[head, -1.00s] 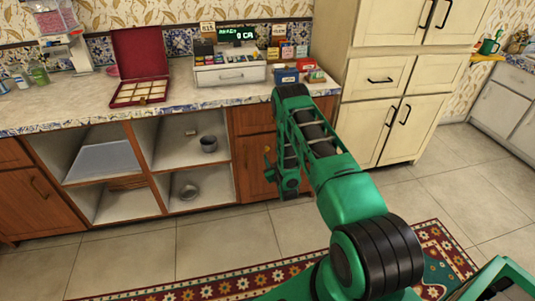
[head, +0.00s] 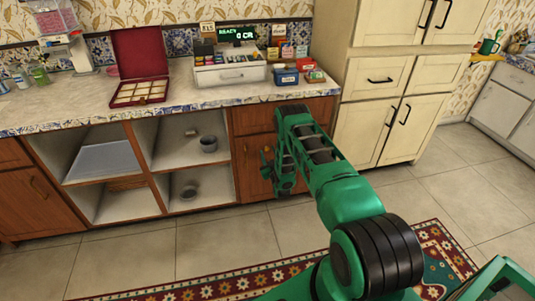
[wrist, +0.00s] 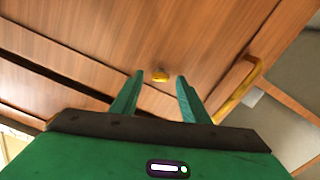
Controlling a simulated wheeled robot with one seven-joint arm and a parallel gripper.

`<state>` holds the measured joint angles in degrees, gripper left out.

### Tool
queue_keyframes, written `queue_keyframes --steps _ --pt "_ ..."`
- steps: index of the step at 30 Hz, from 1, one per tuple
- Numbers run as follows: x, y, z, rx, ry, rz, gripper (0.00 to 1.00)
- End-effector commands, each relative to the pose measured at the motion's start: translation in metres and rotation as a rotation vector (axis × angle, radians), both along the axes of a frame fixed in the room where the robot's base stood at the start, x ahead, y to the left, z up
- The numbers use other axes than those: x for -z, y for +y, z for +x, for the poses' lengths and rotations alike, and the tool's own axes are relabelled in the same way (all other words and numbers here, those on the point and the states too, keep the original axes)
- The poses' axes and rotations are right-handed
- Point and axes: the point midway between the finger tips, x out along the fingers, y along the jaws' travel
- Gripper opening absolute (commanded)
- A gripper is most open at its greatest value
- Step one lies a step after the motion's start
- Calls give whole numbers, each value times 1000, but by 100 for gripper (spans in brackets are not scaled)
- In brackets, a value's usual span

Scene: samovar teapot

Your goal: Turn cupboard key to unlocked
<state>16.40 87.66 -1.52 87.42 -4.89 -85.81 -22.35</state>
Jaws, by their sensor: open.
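The cupboard is a brown wooden door (head: 249,185) under the counter, partly hidden by my arm in the head view. In the wrist view its wood panel (wrist: 130,40) fills most of the picture. A small brass key (wrist: 160,76) sticks out of it, between and just beyond my fingertips. My gripper (wrist: 159,76) is open, with one green finger on each side of the key and a gap on both sides. I cannot tell how far the key is turned. In the head view my gripper (head: 268,170) is close to the door front.
A brass handle (wrist: 240,88) is right of the key in the wrist view. The counter (head: 180,98) above holds a red case (head: 140,62), a cash register (head: 230,74) and small boxes (head: 286,76). Open shelves (head: 205,170) lie left of the cupboard; a cream cabinet (head: 365,130) stands right.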

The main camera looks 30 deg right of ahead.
Motion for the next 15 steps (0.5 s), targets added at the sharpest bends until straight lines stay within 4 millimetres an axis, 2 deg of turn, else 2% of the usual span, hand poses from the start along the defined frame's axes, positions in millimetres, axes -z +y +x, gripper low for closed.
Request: queue_keyframes --steps 6,14,15 --pt "0 -3 12 0 1 1 41" --pt "0 -3 12 0 1 1 41" --pt "0 -3 12 0 1 1 32"
